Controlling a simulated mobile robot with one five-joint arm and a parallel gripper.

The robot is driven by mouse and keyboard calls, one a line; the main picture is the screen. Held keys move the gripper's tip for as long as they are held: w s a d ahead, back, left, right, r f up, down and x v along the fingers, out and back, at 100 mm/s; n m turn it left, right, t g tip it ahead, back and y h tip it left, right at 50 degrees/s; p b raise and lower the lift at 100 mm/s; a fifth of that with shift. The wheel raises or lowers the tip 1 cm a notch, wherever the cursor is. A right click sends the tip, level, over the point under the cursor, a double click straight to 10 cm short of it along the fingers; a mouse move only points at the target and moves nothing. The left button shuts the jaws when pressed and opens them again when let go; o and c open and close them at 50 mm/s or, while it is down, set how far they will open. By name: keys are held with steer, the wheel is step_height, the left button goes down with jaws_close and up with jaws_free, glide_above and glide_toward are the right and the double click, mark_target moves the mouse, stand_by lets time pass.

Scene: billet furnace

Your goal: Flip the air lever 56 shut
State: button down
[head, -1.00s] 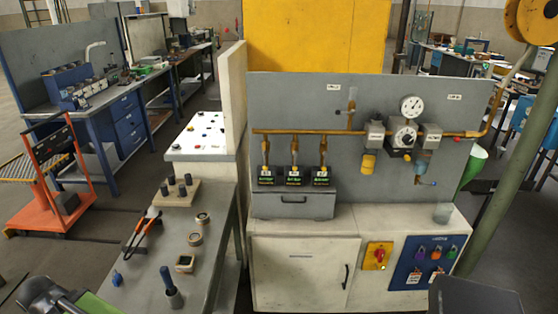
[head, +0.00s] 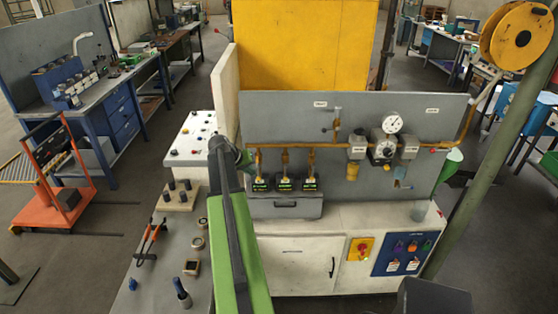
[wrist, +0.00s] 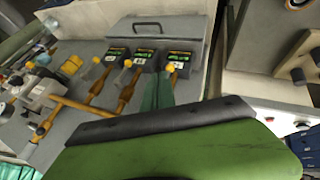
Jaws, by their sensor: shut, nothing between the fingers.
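Three brass valve drops hang from the pipe on the grey panel, each ending at a black box with green lettering: left (head: 260,183), middle (head: 285,184) and right (head: 310,184). In the wrist view the boxes appear in reverse order, with yellow knobs; the head view's left box is nearest (wrist: 178,61). I cannot read number 56 on any part. A small side valve (head: 334,129) sits above the pipe. My gripper (head: 245,161) is shut and empty, beside the left drop; its teal fingers (wrist: 158,92) point toward the left box. Contact cannot be told.
A gauge (head: 392,123) and regulators (head: 383,147) are on the panel's right. A grey drawer box (head: 285,207) sits below the valves on a white cabinet (head: 300,262). A cream upright board (head: 225,95) stands close left of my gripper. A green pole (head: 480,160) is at right.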

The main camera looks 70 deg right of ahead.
steer(key=shift+m, duration=0.3)
steer(key=s+d, duration=0.1)
steer(key=s+d+r, duration=0.1)
steer(key=s, duration=0.1)
steer(key=shift+s+d+r, duration=0.1)
steer(key=shift+d+r, duration=0.1)
steer(key=shift+d, duration=0.2)
steer(key=s+d+f+b, duration=0.5)
steer(key=d+f+b, duration=0.2)
steer(key=f+b, duration=0.1)
steer(key=shift+d, duration=0.35)
steer(key=shift+s, duration=0.1)
